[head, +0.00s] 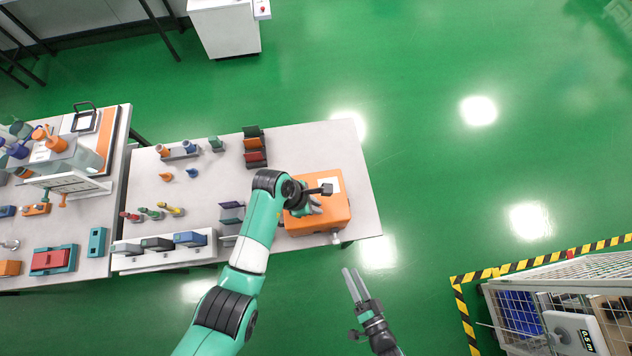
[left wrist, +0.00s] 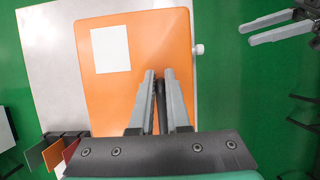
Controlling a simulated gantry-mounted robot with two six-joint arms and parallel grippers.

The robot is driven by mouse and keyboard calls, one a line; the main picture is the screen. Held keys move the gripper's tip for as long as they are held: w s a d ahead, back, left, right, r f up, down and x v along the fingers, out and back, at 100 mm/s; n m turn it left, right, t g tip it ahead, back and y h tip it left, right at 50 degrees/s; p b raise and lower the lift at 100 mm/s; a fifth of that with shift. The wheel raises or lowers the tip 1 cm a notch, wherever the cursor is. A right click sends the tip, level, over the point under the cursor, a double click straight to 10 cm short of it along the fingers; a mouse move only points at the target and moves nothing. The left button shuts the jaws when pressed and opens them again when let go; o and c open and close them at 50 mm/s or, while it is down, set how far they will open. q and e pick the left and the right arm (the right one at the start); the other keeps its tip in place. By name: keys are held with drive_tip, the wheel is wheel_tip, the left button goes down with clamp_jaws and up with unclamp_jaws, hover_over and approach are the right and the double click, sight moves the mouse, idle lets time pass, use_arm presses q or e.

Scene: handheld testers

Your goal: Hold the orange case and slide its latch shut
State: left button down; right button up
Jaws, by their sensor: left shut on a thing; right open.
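The orange case (head: 328,221) lies on the right end of the pale table and fills much of the left wrist view (left wrist: 140,45). A white label sits on its top. A small pale knob (head: 336,238), possibly the latch, sticks out from its near edge; it also shows in the left wrist view (left wrist: 198,50). My left gripper (head: 315,209) is over the case, its fingers (left wrist: 159,76) closed on a dark bar at the case top, likely its handle. My right gripper (head: 350,285) is open and empty, off the table's near edge, apart from the knob.
A rack of coloured plates (head: 255,147) stands left of the case at the back. Several small testers and coloured tools lie further left on the table (head: 300,145). A wire cage cart (head: 560,268) stands at lower right. The table behind the case is clear.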

idle(0.9)
clamp_jaws()
drive_tip(key=s+a+r+n+g+y, duration=0.3)
drive_tip(key=a+r+n+g+y, duration=0.3)
drive_tip(key=a+r+y, duration=0.55)
drive_tip(key=w+d+f+m+t+h, duration=0.1)
drive_tip(key=w+d+f+h, duration=0.15)
drive_tip(key=d+h, duration=0.45)
drive_tip(key=w+d+f+m+t+h, duration=0.1)
drive_tip(key=w+d+f+m+h, duration=0.15)
drive_tip(key=d, duration=0.95)
drive_tip(key=n, duration=0.1)
approach(335, 237)
drive_tip(key=w+d, duration=0.1)
drive_tip(key=w, duration=0.3)
drive_tip(key=shift+a+f, duration=0.6)
drive_tip(key=shift+a, duration=0.15)
drive_tip(key=shift+a+f, duration=0.6)
drive_tip(key=shift+a, duration=0.2)
